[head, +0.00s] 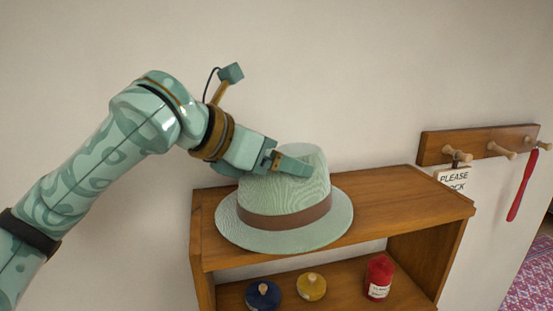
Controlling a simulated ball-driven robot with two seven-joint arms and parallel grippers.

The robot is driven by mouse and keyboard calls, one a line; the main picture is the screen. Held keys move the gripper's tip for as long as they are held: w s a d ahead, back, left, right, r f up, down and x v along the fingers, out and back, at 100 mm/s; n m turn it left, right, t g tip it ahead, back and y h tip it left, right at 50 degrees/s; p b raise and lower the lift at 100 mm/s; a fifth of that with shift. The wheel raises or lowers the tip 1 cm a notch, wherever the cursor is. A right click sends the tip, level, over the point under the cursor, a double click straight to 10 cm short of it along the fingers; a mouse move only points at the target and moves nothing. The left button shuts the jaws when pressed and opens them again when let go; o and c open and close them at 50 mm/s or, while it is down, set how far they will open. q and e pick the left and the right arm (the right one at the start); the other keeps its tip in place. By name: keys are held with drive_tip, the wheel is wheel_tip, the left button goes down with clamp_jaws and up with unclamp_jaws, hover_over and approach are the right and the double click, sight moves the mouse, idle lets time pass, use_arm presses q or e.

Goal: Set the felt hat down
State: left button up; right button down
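The felt hat (258,229) is pale green with a brown band. It is upright on the wooden shelf unit's top (385,202), toward its left end, its brim reaching the front edge. I cannot tell whether its full brim rests on the wood. My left gripper (291,167) comes in from the left at the hat's crown and appears shut on it. One finger shows against the crown; the other is mostly hidden. My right gripper is not in view.
The shelf top right of the hat is clear. On the lower shelf stand a blue spinning top (263,296), a yellow one (311,287) and a red candle (379,279). A peg rail (480,142) on the wall holds a sign (454,181) and a red shoehorn-like item (522,187).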

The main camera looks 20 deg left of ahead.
use_arm(q)
drive_tip(key=shift+w+f, duration=0.2)
drive_tip(key=shift+f, duration=0.3)
drive_tip(key=shift+s, duration=0.15)
drive_tip(key=o, duration=1.3)
drive_tip(key=shift+c, duration=0.2)
drive_tip(key=b+v, duration=0.1)
drive_tip(key=v, duration=1.1)
